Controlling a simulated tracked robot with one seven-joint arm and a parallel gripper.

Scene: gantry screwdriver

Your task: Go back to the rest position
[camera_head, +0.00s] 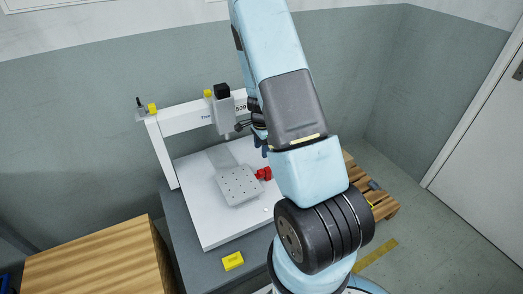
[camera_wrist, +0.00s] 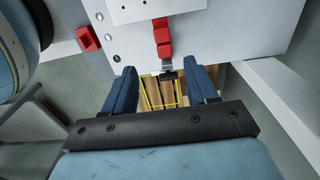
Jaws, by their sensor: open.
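My gripper (camera_wrist: 163,72) is open in the wrist view, its two blue fingers wide apart with nothing visibly held. A red clamp (camera_wrist: 162,36) with a grey and dark end lies just beyond the fingertips; I cannot tell how far below them it is. In the head view my gripper (camera_head: 262,143) is partly hidden behind my arm, above the right side of the gantry machine's white base (camera_head: 213,222). The red clamp (camera_head: 263,173) sits beside the grey plate with holes (camera_head: 238,185). The gantry screwdriver head (camera_head: 223,112) hangs from the white crossbeam (camera_head: 185,116), close to my gripper.
A wooden block (camera_head: 95,262) stands at the front left and a wooden pallet (camera_head: 380,205) lies on the floor at right. Grey walls stand behind; floor at right is mostly clear.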

